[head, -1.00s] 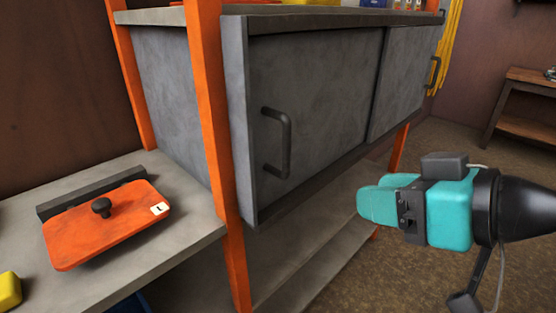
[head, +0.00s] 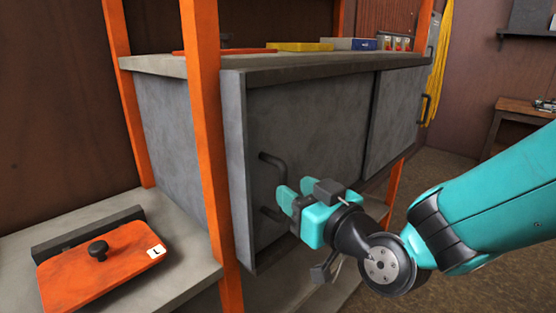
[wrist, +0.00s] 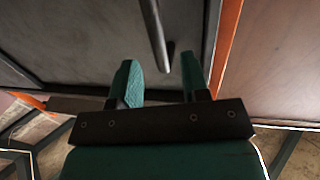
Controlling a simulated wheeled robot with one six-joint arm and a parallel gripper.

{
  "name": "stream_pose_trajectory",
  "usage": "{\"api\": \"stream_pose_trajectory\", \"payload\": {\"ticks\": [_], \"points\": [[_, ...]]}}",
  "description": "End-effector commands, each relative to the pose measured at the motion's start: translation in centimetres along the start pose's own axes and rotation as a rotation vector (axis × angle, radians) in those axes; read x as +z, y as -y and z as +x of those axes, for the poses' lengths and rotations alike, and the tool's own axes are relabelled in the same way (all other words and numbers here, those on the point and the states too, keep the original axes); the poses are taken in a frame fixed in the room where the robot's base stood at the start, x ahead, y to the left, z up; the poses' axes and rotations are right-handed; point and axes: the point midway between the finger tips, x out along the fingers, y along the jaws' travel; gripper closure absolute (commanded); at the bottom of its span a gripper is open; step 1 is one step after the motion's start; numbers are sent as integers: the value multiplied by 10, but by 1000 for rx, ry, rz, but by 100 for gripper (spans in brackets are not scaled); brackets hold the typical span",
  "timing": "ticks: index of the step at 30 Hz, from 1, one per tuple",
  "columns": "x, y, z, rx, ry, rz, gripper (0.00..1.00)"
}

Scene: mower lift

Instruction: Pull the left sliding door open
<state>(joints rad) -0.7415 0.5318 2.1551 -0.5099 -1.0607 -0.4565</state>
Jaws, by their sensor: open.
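The left sliding door (head: 305,125) is a grey panel in the cabinet, closed against the left side of its frame. Its dark bar handle (head: 272,159) is upright near the left edge. I see no contact between the fingers and the handle.
The right door (head: 395,115) has its own handle (head: 424,108). An orange post (head: 207,150) stands just left of the cabinet. An orange lid marked L (head: 100,265) lies on the low bench at left. A yellow box (head: 300,47) sits on the cabinet top.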

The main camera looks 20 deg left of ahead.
Motion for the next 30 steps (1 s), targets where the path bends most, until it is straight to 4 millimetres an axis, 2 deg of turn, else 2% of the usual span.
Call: {"api": "stream_pose_trajectory", "payload": {"ticks": [1,3,9,14,22,27,28,30], "points": [[-6,1,12,-2,1,0,58],[-4,1,26,-2,1,-1,58],[-2,1,54,-2,0,0,58],[0,0,63,-1,0,1,58],[1,0,64,0,0,1,58],[1,0,64,0,0,1,97],[0,0,64,0,0,1,100],[0,0,64,0,0,1,100]]}}
